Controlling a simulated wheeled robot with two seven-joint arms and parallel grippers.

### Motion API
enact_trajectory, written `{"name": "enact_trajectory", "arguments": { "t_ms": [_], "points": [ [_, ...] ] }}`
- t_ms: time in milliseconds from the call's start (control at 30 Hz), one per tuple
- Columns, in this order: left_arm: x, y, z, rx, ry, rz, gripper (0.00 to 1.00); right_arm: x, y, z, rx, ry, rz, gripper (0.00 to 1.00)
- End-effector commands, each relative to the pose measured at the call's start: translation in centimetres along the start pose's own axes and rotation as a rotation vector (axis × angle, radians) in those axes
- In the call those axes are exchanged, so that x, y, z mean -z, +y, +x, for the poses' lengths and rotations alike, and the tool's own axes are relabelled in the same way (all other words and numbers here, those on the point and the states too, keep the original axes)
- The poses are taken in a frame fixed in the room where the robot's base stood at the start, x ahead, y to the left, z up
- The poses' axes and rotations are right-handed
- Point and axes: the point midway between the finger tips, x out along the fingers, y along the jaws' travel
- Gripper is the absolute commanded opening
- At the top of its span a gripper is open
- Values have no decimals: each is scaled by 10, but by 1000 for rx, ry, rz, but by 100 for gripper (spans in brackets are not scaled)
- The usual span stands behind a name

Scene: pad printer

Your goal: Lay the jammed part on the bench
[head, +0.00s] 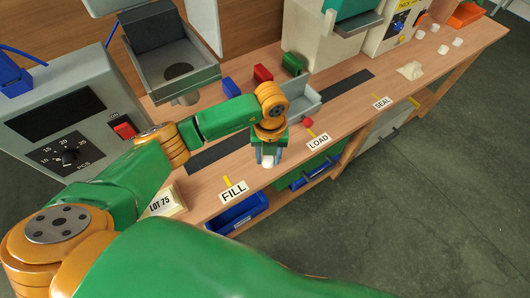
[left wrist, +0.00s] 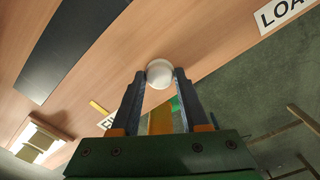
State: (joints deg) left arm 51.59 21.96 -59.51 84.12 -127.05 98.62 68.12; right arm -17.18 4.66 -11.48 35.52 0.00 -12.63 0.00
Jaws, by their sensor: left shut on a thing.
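My left gripper (head: 267,160) is shut on a small white round part (left wrist: 160,72), seen between the two fingertips in the left wrist view. In the head view the gripper points down over the front strip of the wooden bench (head: 218,176), between the FILL and LOAD labels. I cannot tell whether the part touches the bench. My right gripper is not in view.
A FILL label (head: 233,191) and a LOAD label (head: 318,141) lie near the bench's front edge. A grey tray (head: 306,104), a red block (head: 262,74) and a blue block (head: 230,87) stand behind. A blue bin (head: 243,213) sits below the bench top.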

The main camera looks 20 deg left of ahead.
Motion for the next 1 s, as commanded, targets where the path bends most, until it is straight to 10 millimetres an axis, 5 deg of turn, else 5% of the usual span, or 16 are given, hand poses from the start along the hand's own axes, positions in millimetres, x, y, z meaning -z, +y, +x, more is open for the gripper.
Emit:
{"name": "enact_trajectory", "arguments": {
  "t_ms": [167, 200, 300, 900, 1000],
  "points": [
    [0, 0, 6, 0, 0, 0, 0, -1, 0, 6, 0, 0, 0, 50],
    [0, 0, 5, 0, 0, 1, 55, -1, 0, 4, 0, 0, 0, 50],
    [0, 0, 4, 1, 0, 0, 75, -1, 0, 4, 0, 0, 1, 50],
    [0, 0, 4, 1, 0, 1, 75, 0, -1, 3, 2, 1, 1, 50],
    [-2, 1, -10, 2, -1, -1, 75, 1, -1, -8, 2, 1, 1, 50]
  ]
}}
